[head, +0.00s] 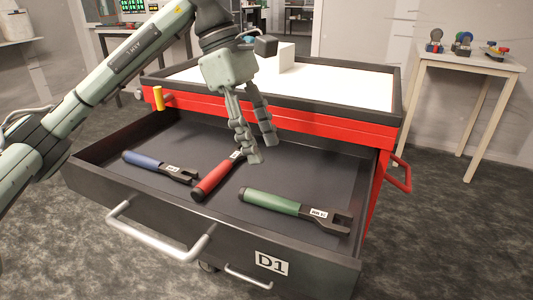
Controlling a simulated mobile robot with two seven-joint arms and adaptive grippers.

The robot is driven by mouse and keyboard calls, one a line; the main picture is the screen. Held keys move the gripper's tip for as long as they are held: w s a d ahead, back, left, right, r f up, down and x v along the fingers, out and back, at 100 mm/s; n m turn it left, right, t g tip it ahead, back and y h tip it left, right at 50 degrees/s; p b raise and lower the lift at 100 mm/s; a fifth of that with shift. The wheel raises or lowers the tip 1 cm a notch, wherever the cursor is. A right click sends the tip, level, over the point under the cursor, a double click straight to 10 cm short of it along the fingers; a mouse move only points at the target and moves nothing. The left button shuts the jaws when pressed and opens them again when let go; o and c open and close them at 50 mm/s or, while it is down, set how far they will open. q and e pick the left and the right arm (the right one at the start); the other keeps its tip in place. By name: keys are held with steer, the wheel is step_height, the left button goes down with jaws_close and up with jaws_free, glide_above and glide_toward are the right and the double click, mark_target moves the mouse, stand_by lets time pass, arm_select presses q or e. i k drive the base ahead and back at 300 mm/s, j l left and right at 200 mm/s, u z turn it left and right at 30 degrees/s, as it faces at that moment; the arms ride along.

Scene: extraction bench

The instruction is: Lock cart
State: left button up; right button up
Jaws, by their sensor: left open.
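The red tool cart (330,126) stands in the middle of the head view. Its dark drawer (130,197), labelled D1, is pulled far open toward me. A blue-handled tool (158,166), a red-handled tool (212,181) and a green-handled tool (285,203) lie in the drawer. My left gripper (260,153) hangs over the drawer, fingers down and apart, near the head of the red-handled tool and partly hiding it. It holds nothing. A small yellow upright part (158,98) shows at the cart's left front corner. I cannot tell whether it is the lock. My right gripper is out of view.
The cart's white top (345,88) bears a small white box (287,57). The drawer's grey handle (155,240) sticks out in front. A red side handle (399,175) juts out at the right. A side table (440,62) with small coloured items stands at the back right.

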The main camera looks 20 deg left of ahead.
mark_target(161, 100)
steer(key=u, duration=1.25)
